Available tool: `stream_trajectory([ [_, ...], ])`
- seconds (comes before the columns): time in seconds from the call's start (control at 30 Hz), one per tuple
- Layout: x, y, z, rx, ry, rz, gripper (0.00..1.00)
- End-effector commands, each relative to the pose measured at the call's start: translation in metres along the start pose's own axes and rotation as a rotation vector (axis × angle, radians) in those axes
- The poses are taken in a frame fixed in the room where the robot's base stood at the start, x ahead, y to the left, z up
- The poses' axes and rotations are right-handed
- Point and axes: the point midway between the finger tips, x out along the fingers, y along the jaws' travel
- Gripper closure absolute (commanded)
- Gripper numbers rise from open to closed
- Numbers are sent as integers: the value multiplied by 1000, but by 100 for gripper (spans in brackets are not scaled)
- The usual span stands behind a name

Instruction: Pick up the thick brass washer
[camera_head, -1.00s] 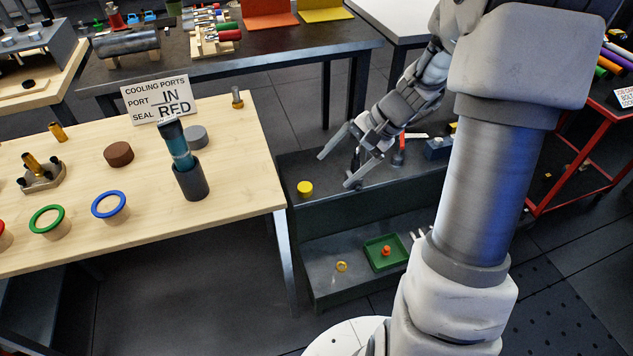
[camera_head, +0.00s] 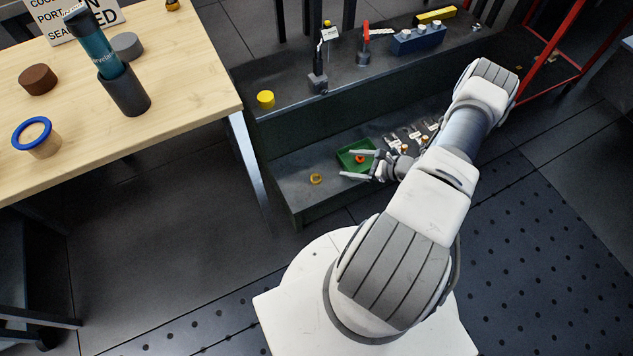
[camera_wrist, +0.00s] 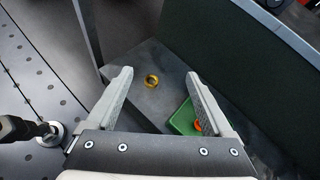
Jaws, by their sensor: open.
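The thick brass washer (camera_head: 316,179) lies flat on the lower shelf of the dark bench, left of a green tray. It also shows in the wrist view (camera_wrist: 152,80), ahead of and between my fingertips. My gripper (camera_head: 348,164) is open and empty, over the lower shelf to the right of the washer, with its fingers pointing left. In the wrist view my gripper (camera_wrist: 158,82) has both fingers spread wide, apart from the washer. The washer is fully visible in both views.
The green tray (camera_head: 343,160) holds an orange-red part (camera_head: 360,159), close beside my fingers. The wooden table (camera_head: 190,75) stands to the left. Shelf around the washer is clear.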

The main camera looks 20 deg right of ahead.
Motion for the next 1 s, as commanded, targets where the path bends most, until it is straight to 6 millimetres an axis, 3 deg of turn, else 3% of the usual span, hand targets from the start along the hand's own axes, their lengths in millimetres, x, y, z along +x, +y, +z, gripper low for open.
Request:
stream_trajectory([
  [0.03, 8, 13, -28, 62, -3, -35, 14],
  [0.1, 15, 24, -53, 128, -5, -77, 14],
  [0.3, 26, 47, -96, 249, -5, -158, 14],
  [0.47, 37, 52, -106, 275, -5, -174, 14],
  [0.8, 108, 40, -109, 272, -5, -172, 14],
  [1.0, 140, 34, -109, 273, -4, -173, 14],
])
